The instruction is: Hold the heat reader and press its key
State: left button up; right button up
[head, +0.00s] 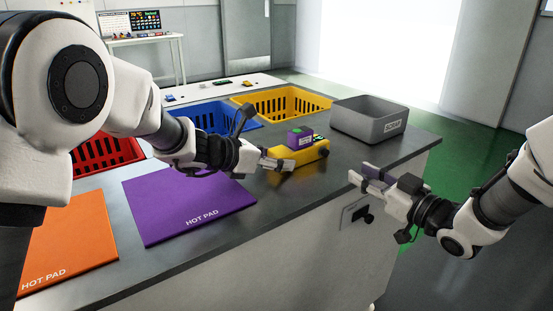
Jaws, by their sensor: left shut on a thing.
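The heat reader appears to be the yellow device (312,154) lying on the grey counter. My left gripper (279,164) is shut on the near left end of the yellow device. Its key cannot be made out at this size. My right gripper (366,176) is empty, with its two fingers apart, off the counter's front edge and to the right of the device.
A grey bin (371,133) stands behind the device to the right. Purple (180,215) and orange (70,255) hot pads lie to the left. Red (110,155), blue (215,119) and yellow (280,104) baskets line the far side. The counter's front right is clear.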

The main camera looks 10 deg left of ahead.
grip_shut()
dwell(1.0)
